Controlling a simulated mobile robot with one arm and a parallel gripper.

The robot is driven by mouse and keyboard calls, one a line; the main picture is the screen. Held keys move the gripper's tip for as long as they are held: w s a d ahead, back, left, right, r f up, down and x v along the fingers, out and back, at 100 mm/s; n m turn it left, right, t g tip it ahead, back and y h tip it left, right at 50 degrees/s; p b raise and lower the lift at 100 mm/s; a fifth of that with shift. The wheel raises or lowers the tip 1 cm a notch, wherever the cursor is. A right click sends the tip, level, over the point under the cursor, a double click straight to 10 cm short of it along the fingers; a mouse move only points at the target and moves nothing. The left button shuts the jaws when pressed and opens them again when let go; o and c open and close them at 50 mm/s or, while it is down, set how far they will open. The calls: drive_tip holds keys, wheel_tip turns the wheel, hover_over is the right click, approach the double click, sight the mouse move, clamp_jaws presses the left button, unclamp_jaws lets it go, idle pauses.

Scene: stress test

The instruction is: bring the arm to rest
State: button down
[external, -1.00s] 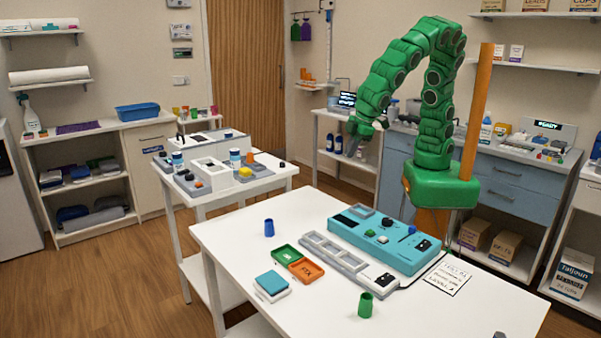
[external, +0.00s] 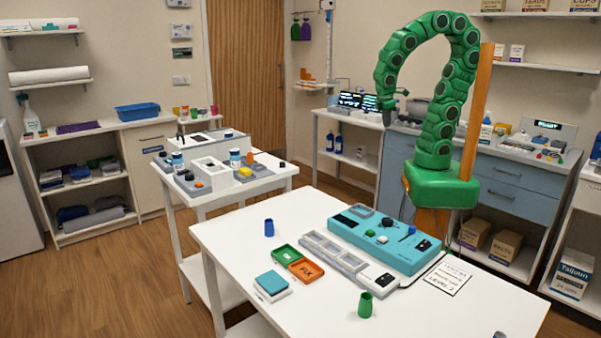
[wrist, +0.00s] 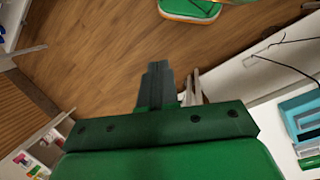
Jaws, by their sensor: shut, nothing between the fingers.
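My green segmented arm (external: 440,90) rises from its green base at the back right of the white table and curls over to the left in a tall arch. My gripper (external: 387,117) hangs at the arch's lower end, pointing down, well above and behind the table. In the wrist view my gripper's dark fingers (wrist: 158,68) lie together, with nothing held between them. Wooden floor shows beyond the fingertips.
The white table (external: 240,240) bears a teal device (external: 385,240), green and orange trays, a blue cup (external: 269,228) and a green cup (external: 364,304). An orange post (external: 476,110) stands right beside the arm. Shelves and a blue-drawered counter are behind.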

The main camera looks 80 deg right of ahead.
drive_tip(key=s+d+r+m+y, duration=0.1)
drive_tip(key=s+r+m+y, duration=0.1)
drive_tip(key=s, duration=0.4)
drive_tip(key=shift+d+m+y, duration=0.15)
drive_tip(key=shift+m+y, duration=0.15)
drive_tip(key=shift+m, duration=0.3)
